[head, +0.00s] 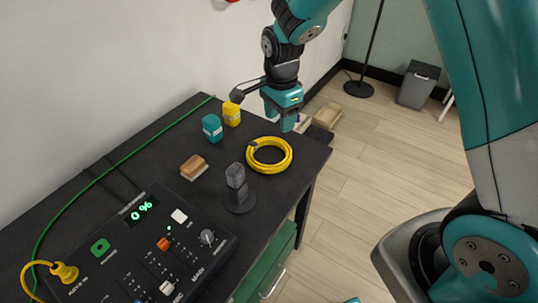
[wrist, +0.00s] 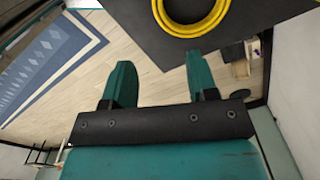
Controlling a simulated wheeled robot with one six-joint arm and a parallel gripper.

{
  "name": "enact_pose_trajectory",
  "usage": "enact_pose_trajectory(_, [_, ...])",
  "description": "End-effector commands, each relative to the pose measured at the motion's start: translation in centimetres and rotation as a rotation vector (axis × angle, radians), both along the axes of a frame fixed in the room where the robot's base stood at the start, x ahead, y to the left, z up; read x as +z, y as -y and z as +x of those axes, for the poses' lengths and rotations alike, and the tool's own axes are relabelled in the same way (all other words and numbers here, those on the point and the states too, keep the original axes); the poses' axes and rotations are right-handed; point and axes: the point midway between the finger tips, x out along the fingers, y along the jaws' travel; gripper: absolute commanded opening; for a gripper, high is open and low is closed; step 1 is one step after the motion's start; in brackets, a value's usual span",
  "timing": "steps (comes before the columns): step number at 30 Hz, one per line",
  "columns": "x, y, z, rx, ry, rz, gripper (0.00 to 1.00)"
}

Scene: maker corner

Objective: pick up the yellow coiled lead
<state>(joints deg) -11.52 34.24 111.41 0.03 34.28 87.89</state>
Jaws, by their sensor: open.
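The yellow coiled lead (head: 284,163) lies flat as a ring on the dark table, near its far right corner, in the head view. In the wrist view the lead (wrist: 190,29) shows at the top edge, partly cut off, beyond my fingertips. My gripper (head: 284,117) is above the far end of the table, behind the lead and apart from it. In the wrist view its two teal fingers (wrist: 159,75) are spread apart with nothing between them.
A teal bottle (head: 212,128) and yellow bottle (head: 231,113) stand left of the lead. A green cable (head: 119,162) runs along the wall side.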

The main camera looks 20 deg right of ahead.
Motion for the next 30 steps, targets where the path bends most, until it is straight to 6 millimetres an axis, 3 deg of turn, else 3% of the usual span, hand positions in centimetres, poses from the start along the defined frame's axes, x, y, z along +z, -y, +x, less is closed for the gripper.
enact_pose_trajectory(12, [-8.9,0.1,-0.2,-0.003,-0.007,-0.002,0.53])
enact_pose_trajectory(23, [-12.4,0.3,-0.2,-0.003,-0.004,0.000,0.53])
enact_pose_trajectory(30, [-15.9,0.8,-0.3,-0.003,-0.004,0.000,0.53])
